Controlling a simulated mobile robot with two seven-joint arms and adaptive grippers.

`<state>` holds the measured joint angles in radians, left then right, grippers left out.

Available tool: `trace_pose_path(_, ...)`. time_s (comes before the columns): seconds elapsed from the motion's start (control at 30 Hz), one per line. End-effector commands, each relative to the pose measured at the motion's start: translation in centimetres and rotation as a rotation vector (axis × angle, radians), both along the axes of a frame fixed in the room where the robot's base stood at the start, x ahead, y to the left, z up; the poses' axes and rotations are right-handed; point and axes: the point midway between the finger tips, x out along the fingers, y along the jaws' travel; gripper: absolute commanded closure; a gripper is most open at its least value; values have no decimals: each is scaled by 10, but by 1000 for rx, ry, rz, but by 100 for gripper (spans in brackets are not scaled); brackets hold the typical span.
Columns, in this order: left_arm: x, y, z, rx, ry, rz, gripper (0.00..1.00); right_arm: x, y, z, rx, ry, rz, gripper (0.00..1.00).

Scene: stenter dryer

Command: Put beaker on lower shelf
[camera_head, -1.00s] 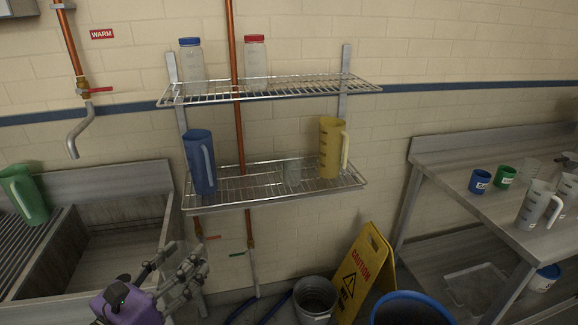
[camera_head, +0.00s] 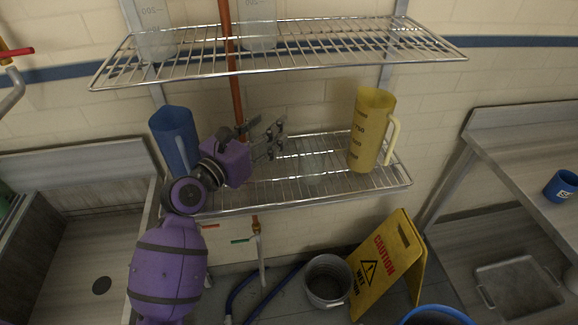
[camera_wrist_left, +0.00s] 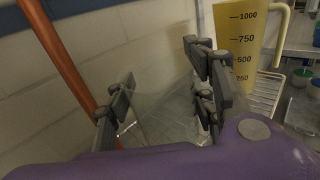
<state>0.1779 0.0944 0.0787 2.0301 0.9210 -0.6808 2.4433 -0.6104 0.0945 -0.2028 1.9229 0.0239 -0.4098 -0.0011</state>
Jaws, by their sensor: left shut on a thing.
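The lower wire shelf (camera_head: 385,182) hangs on the wall. My left gripper (camera_head: 268,143) is over its left-middle part, between the blue jug (camera_head: 175,142) and the yellow jug (camera_head: 372,128). In the left wrist view its fingers (camera_wrist_left: 160,98) stand apart, shut on a clear beaker (camera_wrist_left: 150,108) that is hard to make out. Whether this beaker touches the shelf I cannot tell. Another faint clear vessel (camera_head: 316,165) stands on the shelf, just left of the yellow jug. My right gripper is not in view.
A copper pipe (camera_head: 233,85) runs vertically beside my gripper. A sink (camera_head: 90,240) is at left. A caution sign (camera_head: 385,265) and bucket (camera_head: 327,281) stand below.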

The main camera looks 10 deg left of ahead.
Motion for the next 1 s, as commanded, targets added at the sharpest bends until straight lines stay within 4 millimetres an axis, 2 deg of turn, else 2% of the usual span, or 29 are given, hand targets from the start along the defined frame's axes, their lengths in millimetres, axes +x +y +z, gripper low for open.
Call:
trace_pose_path(0.03, 12, -9, 4, -1, 0, -4, 80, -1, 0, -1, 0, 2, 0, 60)
trace_pose_path(0.1, 22, -16, 6, 1, 3, -6, 80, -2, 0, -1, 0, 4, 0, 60)
trace_pose_path(0.2, 28, -20, -6, 4, 9, -7, 80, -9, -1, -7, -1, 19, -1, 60)
trace_pose_path(0.43, 27, -21, -51, 6, 15, -7, 80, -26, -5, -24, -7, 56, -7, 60)
trace_pose_path(0.67, 27, -21, -66, 3, 8, -7, 80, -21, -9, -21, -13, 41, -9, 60)
trace_pose_path(0.83, 26, -20, -94, 5, 13, -7, 80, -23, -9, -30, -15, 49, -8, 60)
trace_pose_path(1.0, 27, -21, -93, 4, 5, -7, 80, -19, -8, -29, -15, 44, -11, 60)
